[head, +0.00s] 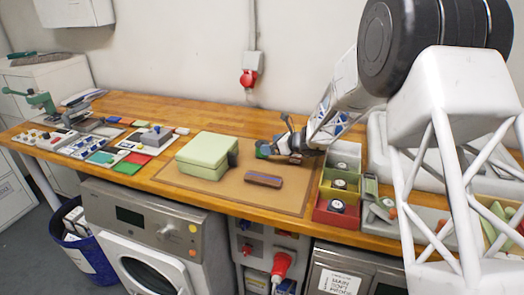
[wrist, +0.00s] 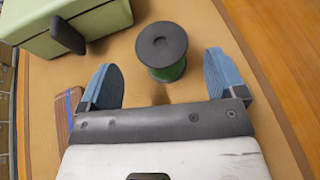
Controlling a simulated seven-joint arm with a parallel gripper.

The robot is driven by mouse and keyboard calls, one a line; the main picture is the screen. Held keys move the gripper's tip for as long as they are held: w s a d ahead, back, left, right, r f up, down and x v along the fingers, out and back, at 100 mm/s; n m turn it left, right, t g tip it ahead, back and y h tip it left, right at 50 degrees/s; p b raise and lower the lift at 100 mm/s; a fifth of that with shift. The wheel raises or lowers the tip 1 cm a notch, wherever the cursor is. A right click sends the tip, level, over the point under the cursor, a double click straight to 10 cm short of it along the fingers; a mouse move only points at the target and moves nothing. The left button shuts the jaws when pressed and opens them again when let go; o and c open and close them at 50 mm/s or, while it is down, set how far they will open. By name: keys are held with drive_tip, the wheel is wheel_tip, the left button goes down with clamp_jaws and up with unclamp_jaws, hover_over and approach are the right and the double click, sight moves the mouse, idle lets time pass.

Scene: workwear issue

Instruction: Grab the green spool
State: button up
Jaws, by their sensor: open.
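The green spool (wrist: 172,72) stands on the brown mat in the wrist view, with a dark round top and green thread below. My gripper (wrist: 160,66) is open and empty, its two blue-grey fingers spread left and right. The spool appears between and slightly beyond the fingertips in that view; I see no contact, and its height relative to them is hard to judge.
A pale green box (head: 207,153) stands left on the mat (head: 230,195); it also shows in the wrist view (wrist: 50,42). A brown block (head: 263,180) lies in front of my gripper. Coloured bins (head: 326,217) stand to the right. Bare mat surrounds the spool.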

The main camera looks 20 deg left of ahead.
sight(262, 143)
drive_tip(key=shift+x, duration=2.6)
drive_tip(key=c, duration=1)
